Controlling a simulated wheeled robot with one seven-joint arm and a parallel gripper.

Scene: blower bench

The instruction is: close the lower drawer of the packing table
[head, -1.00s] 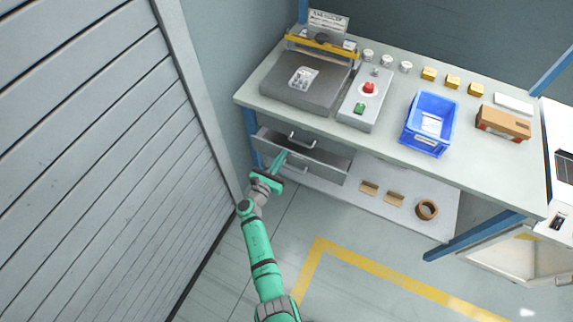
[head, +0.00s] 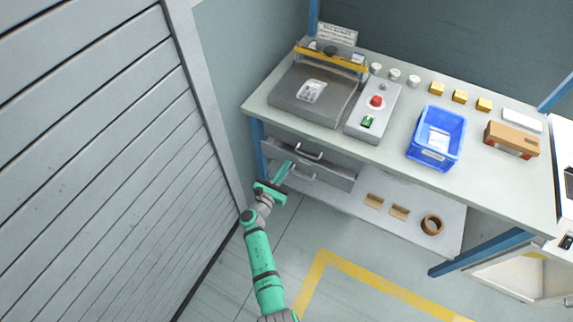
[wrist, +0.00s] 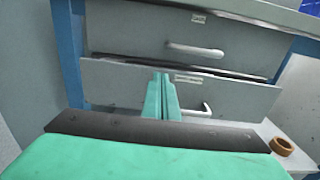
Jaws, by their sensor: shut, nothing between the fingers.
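The lower drawer of the packing table shows its grey front, label and silver handle in the wrist view (wrist: 118,84). It also shows in the head view (head: 332,181). A narrow dark gap runs along its top edge, and its front seems to stand slightly out from the upper drawer (wrist: 225,40). My gripper (wrist: 163,78) is shut and empty. Its green fingertips are at the lower drawer's front, left of the handle, and appear to touch it. The fingers hide part of the front. In the head view my gripper (head: 285,165) reaches in from below.
The packing table (head: 395,146) carries a sealer, a control box, a blue bin (head: 435,137) and a brown box (head: 511,139). A lower shelf (head: 450,215) holds cardboard pieces and a tape roll. A slatted wall (head: 90,150) stands close on the left. Floor in front is clear.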

